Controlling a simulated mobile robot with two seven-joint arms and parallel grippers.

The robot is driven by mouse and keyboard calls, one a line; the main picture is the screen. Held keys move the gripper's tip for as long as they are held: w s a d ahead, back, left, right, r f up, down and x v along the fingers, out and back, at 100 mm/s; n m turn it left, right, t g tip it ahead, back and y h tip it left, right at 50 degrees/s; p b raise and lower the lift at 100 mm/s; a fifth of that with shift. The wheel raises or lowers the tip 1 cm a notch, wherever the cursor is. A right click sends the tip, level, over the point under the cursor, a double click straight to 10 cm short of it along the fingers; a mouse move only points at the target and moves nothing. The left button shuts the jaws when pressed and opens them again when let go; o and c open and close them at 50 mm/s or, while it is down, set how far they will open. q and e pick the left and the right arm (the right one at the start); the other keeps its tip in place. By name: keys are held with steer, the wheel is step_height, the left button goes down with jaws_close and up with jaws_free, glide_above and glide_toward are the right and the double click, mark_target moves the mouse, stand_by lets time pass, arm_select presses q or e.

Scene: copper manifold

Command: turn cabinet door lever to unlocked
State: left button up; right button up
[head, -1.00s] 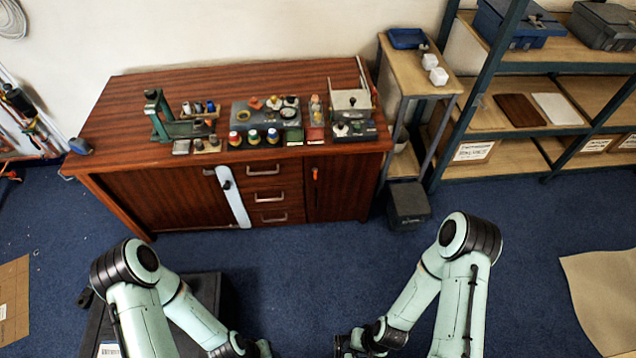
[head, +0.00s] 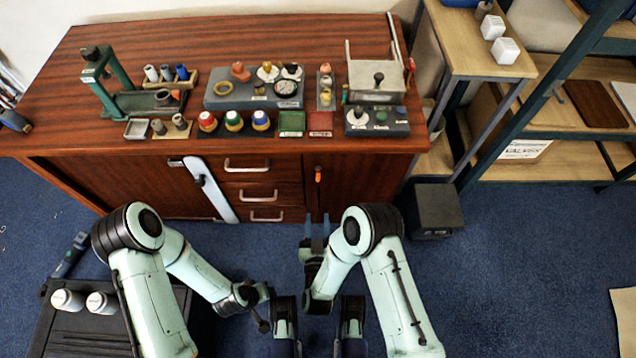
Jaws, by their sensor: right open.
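The cabinet door lever (head: 318,174) is a small orange handle standing roughly upright near the left edge of the right-hand door (head: 362,184) of the brown wooden cabinet. My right gripper (head: 316,222) is open and empty. It shows just below the lever in the head view, fingers pointing toward the cabinet, and appears apart from the lever. My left gripper (head: 264,306) is low in the middle of the view, away from the cabinet. Its fingers are too unclear to tell their state.
A pale blue bar (head: 211,190) leans across the left door beside three drawers with metal handles (head: 247,164). The cabinet top holds a green press (head: 115,85), knobs and a gauge block. A dark box (head: 434,210) stands on the floor at right. Blue carpet lies before the cabinet.

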mark_target(318, 178)
steer(key=w+b, duration=0.2)
steer(key=w, duration=0.4)
steer(key=w+b, duration=0.2)
steer(key=w, duration=0.4)
steer(key=shift+w+d+r+b, duration=0.1)
steer(key=shift+w+r+b, duration=0.1)
steer(key=shift+w+b, duration=0.15)
arm_select(q)
steer(key=s+a+f+g, duration=0.1)
steer(key=s+a+f, duration=0.1)
steer(key=f, duration=0.5)
steer(key=shift+s+a+f+n+g+y, duration=0.25)
steer(key=shift+s+f+n+g+y, duration=0.05)
steer(key=shift+s, duration=0.55)
arm_select(e)
jaws_close()
